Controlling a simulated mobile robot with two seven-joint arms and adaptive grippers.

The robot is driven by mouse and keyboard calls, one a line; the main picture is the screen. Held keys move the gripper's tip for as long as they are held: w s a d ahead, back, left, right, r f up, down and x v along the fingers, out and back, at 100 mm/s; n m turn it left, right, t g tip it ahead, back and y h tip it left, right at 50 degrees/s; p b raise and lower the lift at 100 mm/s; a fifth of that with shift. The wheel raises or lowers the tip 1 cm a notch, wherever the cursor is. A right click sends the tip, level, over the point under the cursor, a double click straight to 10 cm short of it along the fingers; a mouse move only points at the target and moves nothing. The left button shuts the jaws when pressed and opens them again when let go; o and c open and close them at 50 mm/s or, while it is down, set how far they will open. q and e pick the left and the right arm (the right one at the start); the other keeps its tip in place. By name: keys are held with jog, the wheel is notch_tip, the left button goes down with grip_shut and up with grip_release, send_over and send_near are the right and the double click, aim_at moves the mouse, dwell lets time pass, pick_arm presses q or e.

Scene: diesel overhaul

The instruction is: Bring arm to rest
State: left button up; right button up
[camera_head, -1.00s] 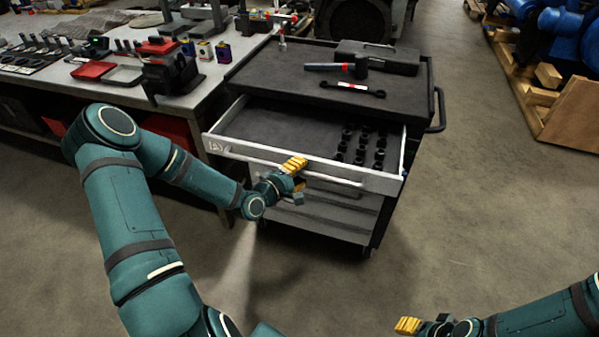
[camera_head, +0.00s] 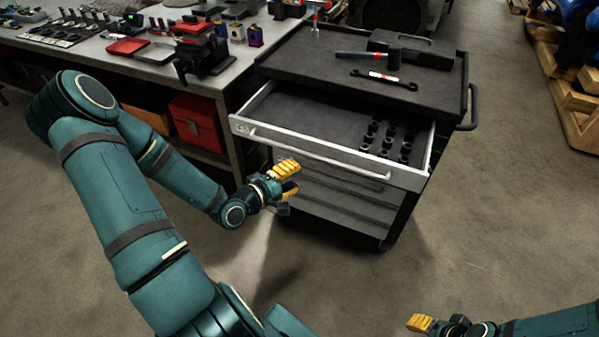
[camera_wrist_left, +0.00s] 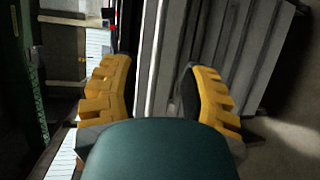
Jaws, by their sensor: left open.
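My left gripper (camera_head: 287,179) has yellow fingers, which stand apart with nothing between them. It hangs in front of the grey tool cart, below the handle of the open top drawer (camera_head: 330,156). In the left wrist view the two yellow fingers (camera_wrist_left: 158,95) are spread, with the cart's drawer fronts (camera_wrist_left: 195,40) behind them. My right gripper (camera_head: 420,323) shows only in part at the bottom right, with one yellow finger visible. It is over the floor, away from the cart, and I cannot see its opening.
The open drawer holds several black sockets (camera_head: 392,140). A hammer (camera_head: 368,57), a wrench (camera_head: 383,78) and a black case (camera_head: 412,48) lie on the cart top (camera_head: 300,64). A workbench (camera_head: 205,80) with tools stands left.

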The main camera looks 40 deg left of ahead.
dwell(0.5)
pick_arm(q)
jog(key=w+d+f+m+g+h, duration=0.2)
jog(key=d+f+m+g, duration=0.3)
jog(key=d, duration=0.4)
jog(key=s+d+f+m+g, duration=0.4)
jog(key=s+d+f+m, duration=0.1)
jog(key=d, duration=0.3)
jog(key=s+d+f+m+g, duration=0.5)
jog(key=d, duration=0.3)
jog(key=shift+s+d+y, duration=0.15)
jog(key=shift+s+y, duration=0.15)
jog(key=shift+y, duration=0.1)
